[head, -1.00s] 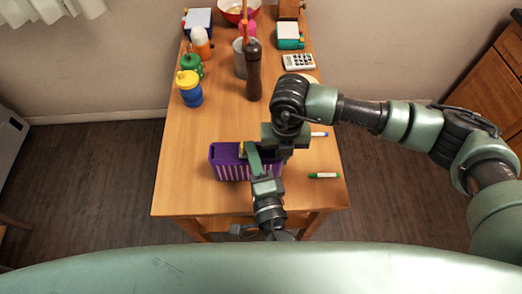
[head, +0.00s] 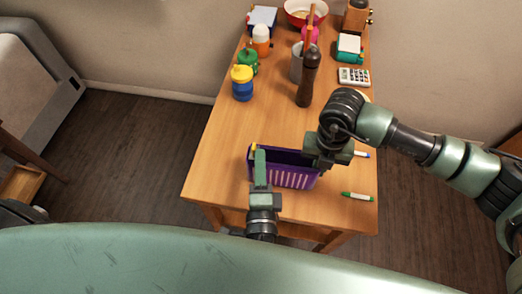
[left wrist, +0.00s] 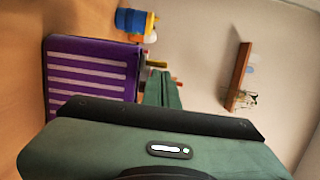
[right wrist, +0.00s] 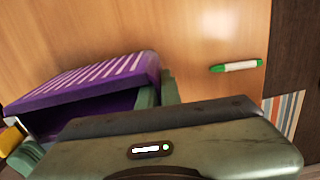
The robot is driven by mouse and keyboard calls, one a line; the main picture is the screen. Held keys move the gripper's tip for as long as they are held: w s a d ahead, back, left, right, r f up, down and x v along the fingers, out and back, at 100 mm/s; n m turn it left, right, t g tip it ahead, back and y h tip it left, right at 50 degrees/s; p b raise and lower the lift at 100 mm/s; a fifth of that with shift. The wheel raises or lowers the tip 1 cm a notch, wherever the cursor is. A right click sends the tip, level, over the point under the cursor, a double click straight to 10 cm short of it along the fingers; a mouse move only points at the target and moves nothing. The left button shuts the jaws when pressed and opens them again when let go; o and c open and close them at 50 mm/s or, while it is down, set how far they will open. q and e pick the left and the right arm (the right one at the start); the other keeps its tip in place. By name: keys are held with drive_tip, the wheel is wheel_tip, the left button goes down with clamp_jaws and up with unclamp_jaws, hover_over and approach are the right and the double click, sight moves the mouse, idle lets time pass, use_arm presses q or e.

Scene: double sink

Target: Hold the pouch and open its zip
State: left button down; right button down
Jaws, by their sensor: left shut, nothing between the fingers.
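The purple pouch with pale stripes (head: 290,180) stands upright on the table's near part; it also shows in the left wrist view (left wrist: 90,72) and right wrist view (right wrist: 95,80). Its top shows a dark gap along its length. A small yellow piece, apparently the zip pull (right wrist: 12,139), is at its left end; it also shows in the left wrist view (left wrist: 157,63). My left gripper (head: 260,156) is shut and empty, beside this left end. My right gripper (head: 314,160) is shut on the pouch's right end, as its fingers (right wrist: 157,90) show.
A green marker (head: 357,196) and a blue-capped pen (head: 361,154) lie right of the pouch. Cups (head: 242,83), a pepper mill (head: 308,80) and a calculator (head: 354,77) stand farther back. The table (head: 225,140) is clear left of and behind the pouch.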

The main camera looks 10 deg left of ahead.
drive_tip(key=c, duration=1.6)
unclamp_jaws()
use_arm(q)
drive_tip(key=v, duration=0.7)
drive_tip(key=shift+s+d, duration=0.2)
use_arm(e)
drive_tip(key=shift+o, duration=0.2)
